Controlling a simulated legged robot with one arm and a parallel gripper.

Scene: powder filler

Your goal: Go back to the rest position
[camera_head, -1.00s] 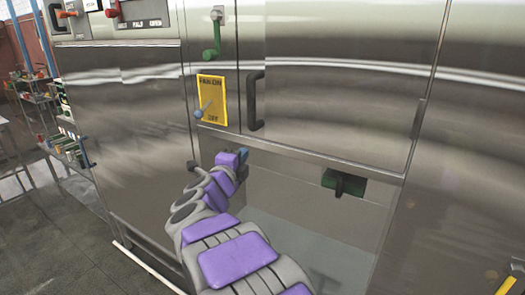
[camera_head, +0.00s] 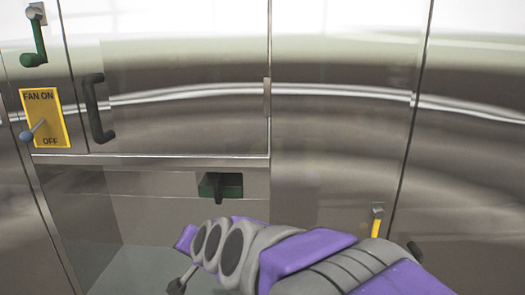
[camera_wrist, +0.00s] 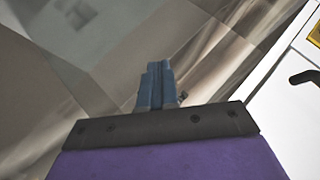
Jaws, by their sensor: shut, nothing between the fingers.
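My gripper (camera_wrist: 157,85) shows in the wrist view as two blue fingers pressed together, with nothing between them. It points toward a shiny grey surface and is clear of any handle. In the head view my purple and grey arm reaches in from the lower right, and I cannot make out the fingers there.
A steel machine front fills the head view. It carries a yellow fan switch plate (camera_head: 45,118), a black door handle (camera_head: 98,108), a green lever (camera_head: 35,40), a green and black latch (camera_head: 220,186) and a yellow lever (camera_head: 377,222). A recess lies below the door.

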